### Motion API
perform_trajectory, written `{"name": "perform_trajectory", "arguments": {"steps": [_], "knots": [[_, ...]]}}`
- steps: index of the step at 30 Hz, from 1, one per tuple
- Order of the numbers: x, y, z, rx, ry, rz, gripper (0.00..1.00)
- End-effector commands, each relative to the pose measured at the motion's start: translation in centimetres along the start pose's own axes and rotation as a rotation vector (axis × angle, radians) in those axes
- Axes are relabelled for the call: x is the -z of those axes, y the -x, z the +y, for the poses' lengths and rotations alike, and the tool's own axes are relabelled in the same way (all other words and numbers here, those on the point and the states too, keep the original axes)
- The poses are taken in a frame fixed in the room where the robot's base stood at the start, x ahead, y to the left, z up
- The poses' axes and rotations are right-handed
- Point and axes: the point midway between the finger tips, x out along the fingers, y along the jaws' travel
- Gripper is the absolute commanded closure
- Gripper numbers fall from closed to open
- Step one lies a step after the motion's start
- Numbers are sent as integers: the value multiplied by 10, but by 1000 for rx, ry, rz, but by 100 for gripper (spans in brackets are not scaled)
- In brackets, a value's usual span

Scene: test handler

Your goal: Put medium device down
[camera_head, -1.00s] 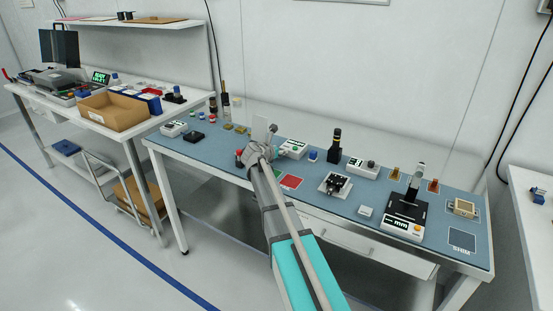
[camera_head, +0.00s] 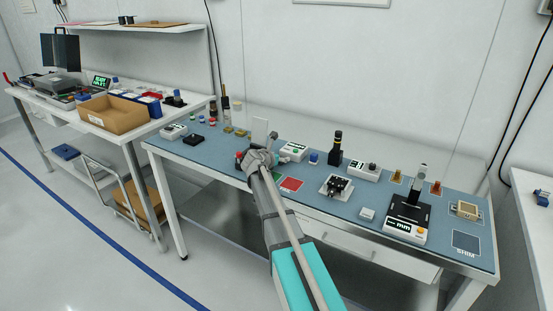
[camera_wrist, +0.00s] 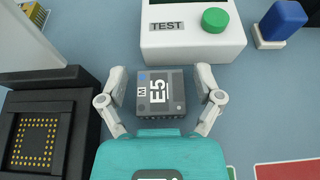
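The medium device (camera_wrist: 160,92) is a dark grey square block marked "M" and "E5". In the wrist view it sits between the two fingers of my gripper (camera_wrist: 161,80), with a narrow gap on each side. The fingers are open around it. It appears to rest on the blue mat (camera_wrist: 235,95), though its underside is hidden. In the head view my gripper (camera_head: 260,157) is low over the middle-left of the blue bench, and the device is hidden there.
A black socket with gold pins (camera_wrist: 35,142) is close left of my gripper. A white test box with a green button (camera_wrist: 192,28) stands just beyond. A blue-capped item (camera_wrist: 282,22) is at upper right. A red pad (camera_head: 290,184) lies to the right.

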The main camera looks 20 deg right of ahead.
Motion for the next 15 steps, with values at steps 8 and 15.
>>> {"name": "perform_trajectory", "arguments": {"steps": [8, 15], "knots": [[0, 0, 0, 0, 0, 0, 7], [-2, 0, 0, 1, 0, 0, 7]]}}
